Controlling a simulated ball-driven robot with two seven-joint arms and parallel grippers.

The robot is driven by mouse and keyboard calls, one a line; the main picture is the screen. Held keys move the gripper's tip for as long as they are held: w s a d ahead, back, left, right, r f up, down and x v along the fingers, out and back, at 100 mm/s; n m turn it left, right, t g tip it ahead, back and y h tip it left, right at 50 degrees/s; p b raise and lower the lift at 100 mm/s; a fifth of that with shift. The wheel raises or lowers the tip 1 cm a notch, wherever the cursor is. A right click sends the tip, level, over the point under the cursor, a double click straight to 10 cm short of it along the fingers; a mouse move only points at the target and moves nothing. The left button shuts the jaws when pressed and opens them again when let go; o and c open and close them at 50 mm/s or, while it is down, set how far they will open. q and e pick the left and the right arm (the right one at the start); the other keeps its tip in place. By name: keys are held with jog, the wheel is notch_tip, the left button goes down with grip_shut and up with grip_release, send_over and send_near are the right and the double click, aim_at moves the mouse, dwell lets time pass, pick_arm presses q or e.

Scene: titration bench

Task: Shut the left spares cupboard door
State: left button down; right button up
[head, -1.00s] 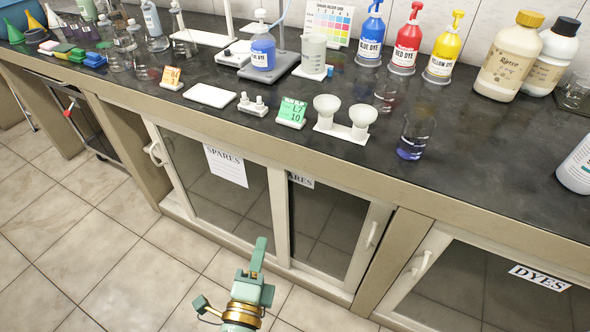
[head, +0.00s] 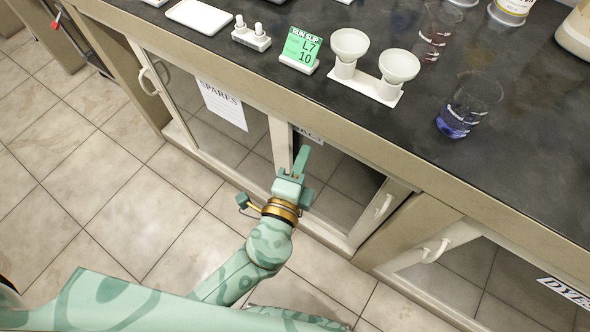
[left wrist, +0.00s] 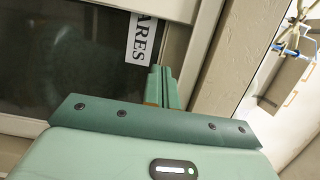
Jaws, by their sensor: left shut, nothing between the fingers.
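The left spares cupboard door (head: 225,140) is a dark glass panel in a pale frame with a SPARES sheet; its handle (head: 150,80) is at its left end. Its right upright overlaps the right door (head: 345,190), whose own label is partly covered and reads only ARES in the left wrist view (left wrist: 142,40). Whether a gap stands at the left door's left end, I cannot tell. My left gripper (head: 303,152) is shut and empty, before the right door's glass just right of the left door's right upright. Its fingers (left wrist: 162,85) point at the label; contact is unclear.
The black bench top (head: 330,100) overhangs the cupboard front. A holder with two white cups (head: 370,70), a green card stand (head: 300,50) and a beaker with blue liquid (head: 465,110) stand on it. The dyes cupboard (head: 460,280) is at right. The tiled floor at left is clear.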

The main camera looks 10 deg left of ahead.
pick_arm(q)
jog(key=shift+w+a, duration=0.55)
jog(key=shift+w, duration=0.25)
jog(key=shift+w+a, duration=0.55)
jog(key=shift+w, duration=0.3)
jog(key=shift+w+a, duration=0.55)
jog(key=shift+w, duration=0.25)
pick_arm(e)
jog(key=shift+s, duration=0.1)
